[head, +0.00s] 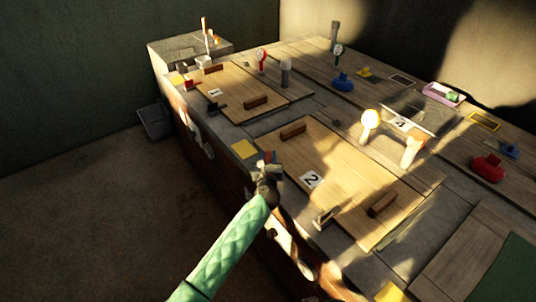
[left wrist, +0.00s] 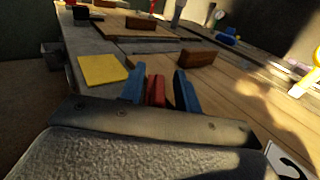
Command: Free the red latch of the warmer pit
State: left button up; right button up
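The red latch (left wrist: 156,91) stands up between the two blue fingers of my left gripper (left wrist: 160,88) in the left wrist view. The left finger is very close to it, and a narrow gap shows on its right. In the head view my left gripper (head: 267,158) is at the near left corner of the wooden lid marked 2 (head: 345,180), beside a yellow square. The latch's base is hidden behind the gripper body. My right gripper is in neither view.
The lid has wooden blocks (head: 293,131) (head: 382,204) on top and a dark-handled piece (head: 327,215) at its near edge. Lid 1 (head: 235,88) lies farther back. A yellow square (left wrist: 103,69) lies left of the gripper.

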pick_arm(q)
jog(key=shift+w, duration=0.7)
grip_shut()
jog(key=shift+w, duration=0.1)
